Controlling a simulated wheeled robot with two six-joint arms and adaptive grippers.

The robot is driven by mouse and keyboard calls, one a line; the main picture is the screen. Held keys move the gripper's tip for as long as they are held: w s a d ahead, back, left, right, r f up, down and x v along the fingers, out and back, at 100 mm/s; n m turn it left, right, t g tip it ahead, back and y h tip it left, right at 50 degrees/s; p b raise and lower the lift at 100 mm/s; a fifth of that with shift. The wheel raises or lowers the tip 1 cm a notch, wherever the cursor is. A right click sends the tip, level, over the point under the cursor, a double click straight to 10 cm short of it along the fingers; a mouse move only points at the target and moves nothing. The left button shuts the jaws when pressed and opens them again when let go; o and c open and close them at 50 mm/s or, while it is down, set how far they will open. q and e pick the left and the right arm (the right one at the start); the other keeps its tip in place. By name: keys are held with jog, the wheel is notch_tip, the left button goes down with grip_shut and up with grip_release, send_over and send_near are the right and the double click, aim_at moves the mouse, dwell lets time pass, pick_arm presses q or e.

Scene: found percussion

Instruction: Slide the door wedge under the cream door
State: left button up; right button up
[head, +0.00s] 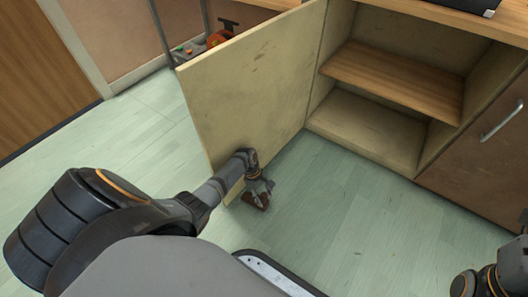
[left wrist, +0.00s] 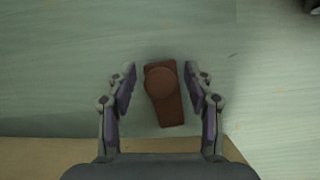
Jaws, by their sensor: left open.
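The cream door (head: 250,85) is a cabinet door that stands swung open over the pale green floor. The reddish-brown door wedge (left wrist: 165,108) lies on the floor between the fingers of my left gripper (left wrist: 160,72), with a small gap on either side. The wedge has a round raised part at one end and lies slightly tilted in the left wrist view. In the head view my left gripper (head: 259,187) points down beside the door's lower part, and it partly hides the wedge (head: 250,200). The left gripper is open. My right gripper is out of view.
The open cabinet has a wooden shelf (head: 393,79) and stands to the right of the door. A closed brown cabinet front (head: 475,165) with a metal handle is further right. The floor (head: 345,215) in front is clear. A metal-framed rack (head: 183,50) stands behind the door.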

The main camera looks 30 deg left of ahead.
pick_arm(q)
jog(key=shift+d+f, duration=0.1)
jog(key=shift+d+b, duration=0.4)
jog(key=d, duration=0.3)
jog(key=d+b, duration=0.1)
jog(key=d, duration=0.2)
jog(key=d+b, duration=0.1)
jog(key=d, duration=0.2)
jog(key=shift+w+d, duration=0.1)
jog(key=shift+w, duration=0.25)
notch_tip(320, 180, up, 33)
jog(key=m+g+y+p, duration=0.1)
jog(key=m+p, duration=0.7)
jog(key=p, duration=2.1)
jog(key=shift+w+g+y, duration=0.2)
jog(key=shift+g+y, duration=0.1)
jog(key=shift+g, duration=0.6)
jog(key=shift+a, duration=0.2)
